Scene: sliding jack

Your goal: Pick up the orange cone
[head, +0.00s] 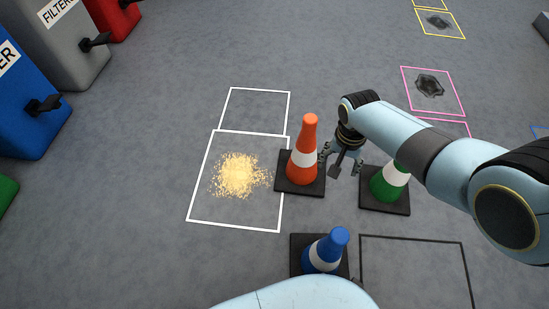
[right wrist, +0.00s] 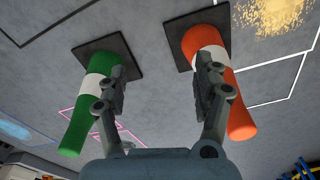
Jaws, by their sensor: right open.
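The orange cone (head: 306,140) stands upright on its black square base, with a white band around its middle. It also shows in the right wrist view (right wrist: 236,95), at the right behind one finger. My right gripper (head: 341,160) is just right of the orange cone in the head view, between it and the green cone (head: 388,182). In the right wrist view my right gripper (right wrist: 163,82) is open, with nothing between its fingers. One finger overlaps the orange cone there and the other overlaps the green cone (right wrist: 85,110); whether they touch is unclear.
A blue cone (head: 327,250) stands at the lower middle. White outlined squares (head: 218,150) hold a pile of yellow grains (head: 240,176) left of the orange cone. Blue (head: 30,110), grey (head: 75,50) and red bins stand at the upper left. The upper middle floor is clear.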

